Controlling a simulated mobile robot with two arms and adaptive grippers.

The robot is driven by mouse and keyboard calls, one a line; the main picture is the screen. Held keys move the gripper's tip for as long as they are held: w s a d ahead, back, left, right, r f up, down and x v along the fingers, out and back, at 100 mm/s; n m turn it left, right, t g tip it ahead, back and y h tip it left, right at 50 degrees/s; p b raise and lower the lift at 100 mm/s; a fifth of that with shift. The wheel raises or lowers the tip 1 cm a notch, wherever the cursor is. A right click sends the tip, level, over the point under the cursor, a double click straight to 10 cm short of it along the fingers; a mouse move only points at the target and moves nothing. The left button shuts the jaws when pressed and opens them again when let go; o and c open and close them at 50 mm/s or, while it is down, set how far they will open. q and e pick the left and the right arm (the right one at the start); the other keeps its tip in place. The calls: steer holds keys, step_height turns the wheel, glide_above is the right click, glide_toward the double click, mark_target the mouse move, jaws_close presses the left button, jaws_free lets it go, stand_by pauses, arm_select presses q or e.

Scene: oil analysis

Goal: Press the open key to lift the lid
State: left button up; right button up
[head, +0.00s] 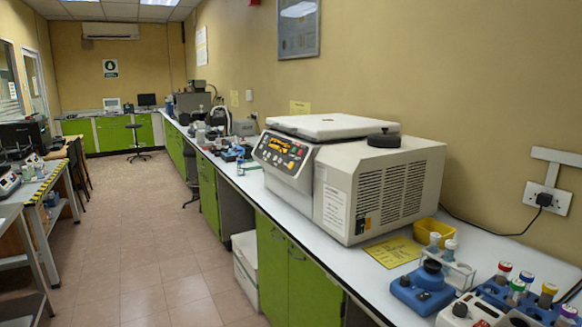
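A large beige benchtop machine (365,185), which looks like a centrifuge, stands on the white counter. Its white lid (325,126) lies flat on top and looks closed. The slanted control panel (281,152) on its left end has a lit orange display (280,144) and several small keys. The key labels are too small to read, so I cannot tell which one is the open key. Neither of my grippers is in view.
A black round knob-like piece (383,140) sits on top of the machine. A yellow sheet (393,252), a yellow bin (432,231), a blue device (421,290) and a blue tube rack (541,305) are at the right. The tiled floor (150,250) before the counter is clear.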

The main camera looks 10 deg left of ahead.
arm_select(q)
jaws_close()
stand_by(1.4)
